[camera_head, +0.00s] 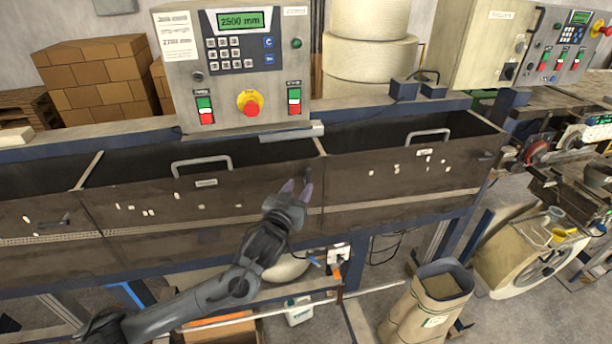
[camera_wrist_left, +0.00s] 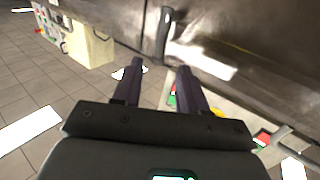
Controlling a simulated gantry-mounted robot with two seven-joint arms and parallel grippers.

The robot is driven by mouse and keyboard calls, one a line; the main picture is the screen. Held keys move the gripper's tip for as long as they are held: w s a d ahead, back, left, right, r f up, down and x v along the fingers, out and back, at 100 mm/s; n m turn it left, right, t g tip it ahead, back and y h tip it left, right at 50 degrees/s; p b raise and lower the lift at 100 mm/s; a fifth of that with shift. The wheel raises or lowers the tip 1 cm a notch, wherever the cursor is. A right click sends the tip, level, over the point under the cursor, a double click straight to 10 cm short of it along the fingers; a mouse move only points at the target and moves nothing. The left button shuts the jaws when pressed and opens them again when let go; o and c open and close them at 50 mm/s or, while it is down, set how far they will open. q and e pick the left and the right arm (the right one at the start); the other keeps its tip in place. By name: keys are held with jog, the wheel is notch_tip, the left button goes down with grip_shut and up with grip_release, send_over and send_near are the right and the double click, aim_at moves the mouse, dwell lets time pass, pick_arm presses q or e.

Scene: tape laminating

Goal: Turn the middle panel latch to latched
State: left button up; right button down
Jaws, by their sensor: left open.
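The middle panel (camera_head: 150,215) is a dark brown front panel with a grey bar handle (camera_head: 202,163) on its top edge. My left gripper (camera_head: 296,188) is open at the right end of this panel, with its two purple fingers pointing up toward it. In the left wrist view, the open fingers (camera_wrist_left: 158,68) stand below a dark upright bar on the panel face, which looks like the latch (camera_wrist_left: 163,32). Nothing is between the fingers, and I cannot tell whether they touch the bar. In the head view the latch is mostly hidden by the gripper. My right gripper is not in view.
A control box (camera_head: 235,70) with a green display stands above the panel. The right panel (camera_head: 400,180) adjoins the middle one. Below are an open brown bag (camera_head: 430,300) and a large reel (camera_head: 525,255). Stacked cartons (camera_head: 100,80) stand behind.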

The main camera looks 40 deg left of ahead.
aim_at(307, 176)
pick_arm(q)
jog(key=shift+p+x, duration=0.65)
jog(key=shift+x, duration=2.05)
jog(key=shift+c, duration=0.3)
grip_shut()
